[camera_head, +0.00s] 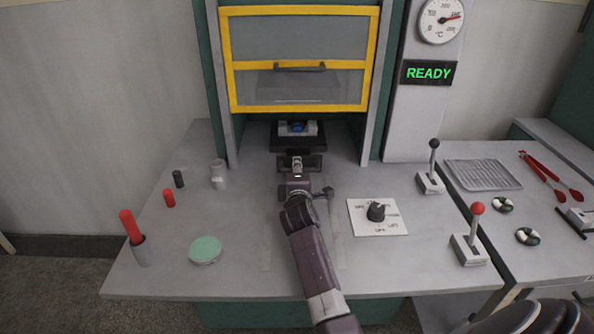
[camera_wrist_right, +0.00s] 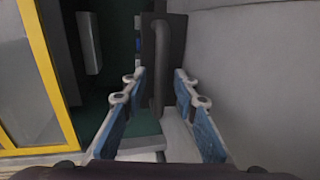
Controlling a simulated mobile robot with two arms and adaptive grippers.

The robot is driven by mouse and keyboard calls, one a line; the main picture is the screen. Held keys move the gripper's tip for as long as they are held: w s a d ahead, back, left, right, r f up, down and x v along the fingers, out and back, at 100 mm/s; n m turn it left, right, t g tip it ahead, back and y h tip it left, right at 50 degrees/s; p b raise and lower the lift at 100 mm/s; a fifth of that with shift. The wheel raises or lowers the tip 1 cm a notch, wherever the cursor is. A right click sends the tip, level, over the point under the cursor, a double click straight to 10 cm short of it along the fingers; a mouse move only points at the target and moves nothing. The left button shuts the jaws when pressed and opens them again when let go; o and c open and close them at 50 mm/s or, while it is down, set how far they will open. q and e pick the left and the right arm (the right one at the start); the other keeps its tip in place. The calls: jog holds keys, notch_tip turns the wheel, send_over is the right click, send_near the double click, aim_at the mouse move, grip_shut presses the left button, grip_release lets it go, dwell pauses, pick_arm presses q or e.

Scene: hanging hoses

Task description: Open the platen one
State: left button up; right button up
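The platen is a black plate (camera_head: 283,146) low in the press opening, below the yellow-framed guard (camera_head: 240,108). A grey block with a blue spot sits on it. Its dark bar handle (camera_wrist_right: 160,62) shows in the right wrist view, fixed to a dark front plate. My right gripper (camera_head: 297,172) reaches in from the front, just before the platen. In the right wrist view this gripper (camera_wrist_right: 153,76) is open, with its blue-padded fingers on either side of the handle. I cannot tell whether they touch it. My left gripper is not in view.
The guard is raised. A dial (camera_head: 376,212) and two levers, black-topped (camera_head: 431,180) and red-topped (camera_head: 469,246), stand to the right. A green disc (camera_head: 205,250), a red-handled tool in a cup (camera_head: 139,250) and small cylinders are on the left. A wire rack (camera_head: 482,174) lies farther right.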

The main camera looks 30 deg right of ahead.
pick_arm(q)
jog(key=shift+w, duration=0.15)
pick_arm(e)
grip_shut()
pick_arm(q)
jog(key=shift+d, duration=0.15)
pick_arm(e)
jog(key=shift+f, duration=0.1)
